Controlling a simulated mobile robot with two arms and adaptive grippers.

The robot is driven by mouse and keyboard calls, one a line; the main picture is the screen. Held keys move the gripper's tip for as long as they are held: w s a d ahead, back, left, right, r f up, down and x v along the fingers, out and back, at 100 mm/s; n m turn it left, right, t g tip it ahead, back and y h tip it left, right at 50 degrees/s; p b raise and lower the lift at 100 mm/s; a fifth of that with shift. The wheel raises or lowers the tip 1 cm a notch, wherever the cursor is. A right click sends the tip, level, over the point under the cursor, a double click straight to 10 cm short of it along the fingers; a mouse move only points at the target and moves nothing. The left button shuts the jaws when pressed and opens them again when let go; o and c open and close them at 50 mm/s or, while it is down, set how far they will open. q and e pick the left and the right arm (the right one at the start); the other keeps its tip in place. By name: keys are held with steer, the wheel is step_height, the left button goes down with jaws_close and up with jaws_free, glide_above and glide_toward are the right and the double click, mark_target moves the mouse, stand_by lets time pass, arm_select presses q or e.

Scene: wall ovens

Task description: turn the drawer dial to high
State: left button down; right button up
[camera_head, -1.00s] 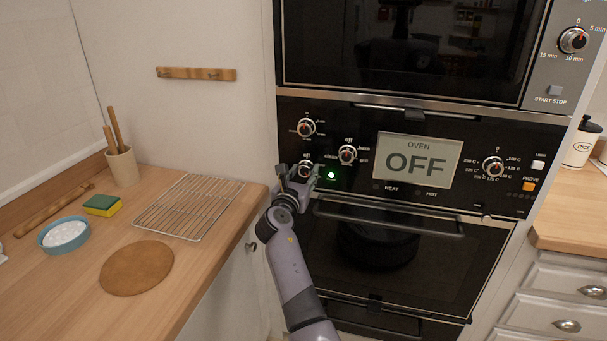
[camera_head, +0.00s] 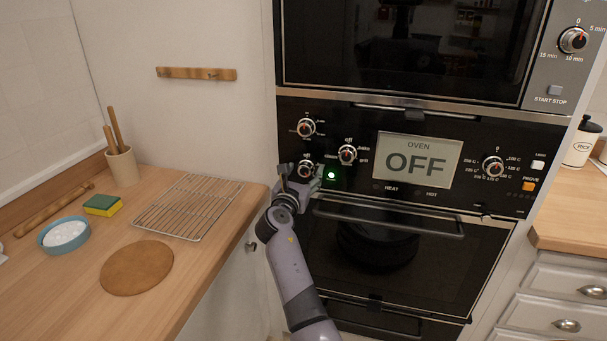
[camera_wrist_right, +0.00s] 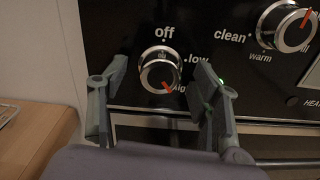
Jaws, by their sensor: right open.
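The drawer dial (camera_head: 305,169) is the lower left knob on the black oven panel, partly hidden by my right gripper in the head view. In the right wrist view the dial (camera_wrist_right: 160,70) is a silver knob with "off" above it, "low" at its right and a partly hidden "high" at lower right. Its red mark points down and right, towards "high". My right gripper (camera_head: 299,172) is open, with one finger on each side of the dial. In the wrist view both fingers stand apart from the knob. My left gripper is out of view.
Other knobs are close by: one above (camera_head: 306,128) and one at upper right (camera_head: 347,155). A green light (camera_head: 331,175) glows beside the gripper. The oven door handle (camera_head: 390,218) runs below. A wooden counter (camera_head: 190,265) stands at the left.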

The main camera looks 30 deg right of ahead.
steer(key=v, duration=0.7)
steer(key=shift+a, duration=0.2)
steer(key=shift+s, duration=0.1)
